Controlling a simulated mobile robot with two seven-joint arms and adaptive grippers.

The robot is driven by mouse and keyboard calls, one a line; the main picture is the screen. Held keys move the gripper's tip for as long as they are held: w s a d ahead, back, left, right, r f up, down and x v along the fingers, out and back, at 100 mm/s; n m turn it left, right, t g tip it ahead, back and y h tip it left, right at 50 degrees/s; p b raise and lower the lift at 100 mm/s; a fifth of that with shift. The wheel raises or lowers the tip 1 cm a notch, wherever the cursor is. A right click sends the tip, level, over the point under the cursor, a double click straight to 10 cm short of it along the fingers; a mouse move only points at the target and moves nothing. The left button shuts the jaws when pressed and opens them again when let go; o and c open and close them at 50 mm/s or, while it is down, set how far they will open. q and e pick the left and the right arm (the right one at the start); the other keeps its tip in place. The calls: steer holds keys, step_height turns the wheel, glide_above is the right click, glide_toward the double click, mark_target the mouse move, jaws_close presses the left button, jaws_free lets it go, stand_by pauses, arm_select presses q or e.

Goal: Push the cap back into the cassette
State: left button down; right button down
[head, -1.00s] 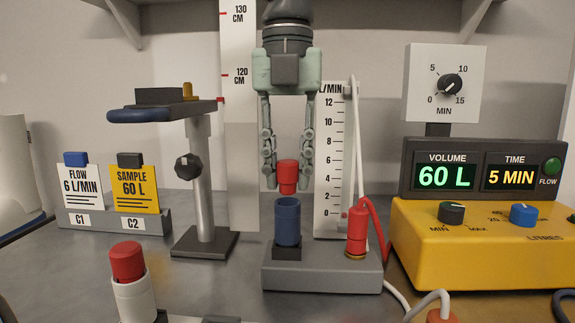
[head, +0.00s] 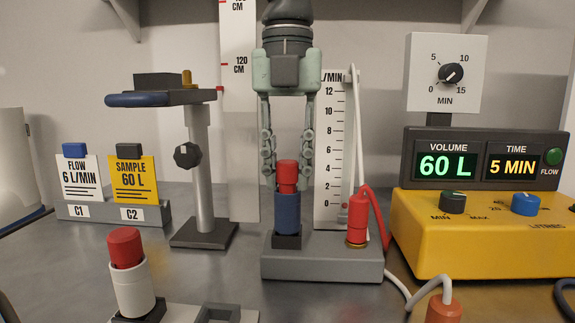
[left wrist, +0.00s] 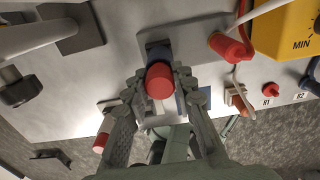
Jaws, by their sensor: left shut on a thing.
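The red cap (head: 287,172) stands upright over the dark blue cassette (head: 288,215) in the head view. Its narrower lower part is at the cassette's top rim; I cannot tell how deep it sits inside. My left gripper (head: 288,187) points straight down, shut on the cap, with a fingertip on each side. In the left wrist view the cap (left wrist: 160,82) lies between the fingers and hides much of the cassette (left wrist: 159,52). The cassette stands in a black socket on a grey block (head: 322,266). My right gripper is not in view.
A red connector (head: 357,218) with hoses stands close to the right on the same block. A flow scale (head: 333,150) stands behind. A white tube with red top (head: 132,285) is at front left. A metal stand (head: 204,180) is left; a yellow pump (head: 475,240) is right.

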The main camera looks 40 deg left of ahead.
mark_target(288, 161)
arm_select(q)
steer(key=shift+f, duration=0.35)
steer(key=shift+s+f, duration=0.15)
steer(key=shift+s+d+f, duration=0.1)
steer(key=shift+s+f, duration=0.1)
steer(key=shift+f, duration=0.45)
stand_by(1.5)
steer(key=c, duration=1.5)
jaws_free()
steer(key=o, duration=0.3)
steer(key=shift+w+f, duration=0.15)
steer(key=shift+w, duration=0.15)
steer(key=shift+o, duration=0.2)
steer(key=shift+r, duration=0.2)
steer(key=shift+r, duration=0.15)
step_height(288, 161, up, 12)
steer(key=shift+w, duration=0.15)
